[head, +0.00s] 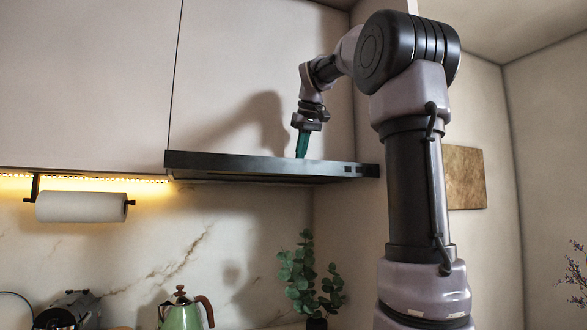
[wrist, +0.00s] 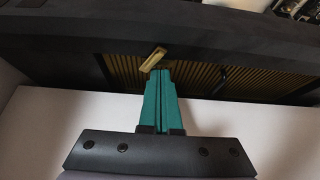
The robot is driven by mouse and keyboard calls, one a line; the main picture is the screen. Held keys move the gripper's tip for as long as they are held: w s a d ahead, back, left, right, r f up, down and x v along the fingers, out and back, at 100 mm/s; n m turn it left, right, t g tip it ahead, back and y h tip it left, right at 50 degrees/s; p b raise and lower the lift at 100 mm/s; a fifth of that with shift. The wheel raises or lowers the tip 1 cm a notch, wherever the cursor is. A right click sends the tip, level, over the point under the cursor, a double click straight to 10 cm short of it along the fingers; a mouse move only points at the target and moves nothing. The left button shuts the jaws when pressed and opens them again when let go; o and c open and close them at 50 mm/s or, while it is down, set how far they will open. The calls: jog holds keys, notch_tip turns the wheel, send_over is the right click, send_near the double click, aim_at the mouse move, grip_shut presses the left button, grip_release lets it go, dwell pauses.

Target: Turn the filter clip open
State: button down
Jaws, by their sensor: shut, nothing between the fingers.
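The filter clip (wrist: 153,59) is a small brass-coloured tab in the wrist view. It lies slanted at the edge of the ribbed golden filter (wrist: 205,74) in the dark range hood (wrist: 70,35). My gripper (wrist: 161,71) has green fingers pressed together with nothing between them. Its tips are right beside the clip's lower end; I cannot tell whether they touch it. In the head view my gripper (head: 300,157) points down at the hood (head: 250,168). The clip and filter are hidden there.
White cabinet doors (head: 90,80) rise behind the hood. A paper towel roll (head: 80,207) hangs at the left. A green kettle (head: 182,312) and a leafy plant (head: 305,275) stand below. A dark bar (wrist: 221,78) crosses the filter right of my fingers.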

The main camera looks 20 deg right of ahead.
jog(key=shift+s+d, duration=0.15)
jog(key=shift+d, duration=0.6)
dwell(0.4)
jog(key=shift+s+d, duration=0.1)
jog(key=shift+d, duration=0.1)
jog(key=shift+s+d, duration=0.25)
dwell(0.4)
jog(key=shift+s+d, duration=0.25)
jog(key=shift+s, duration=0.4)
dwell(0.5)
jog(key=shift+r, duration=2.5)
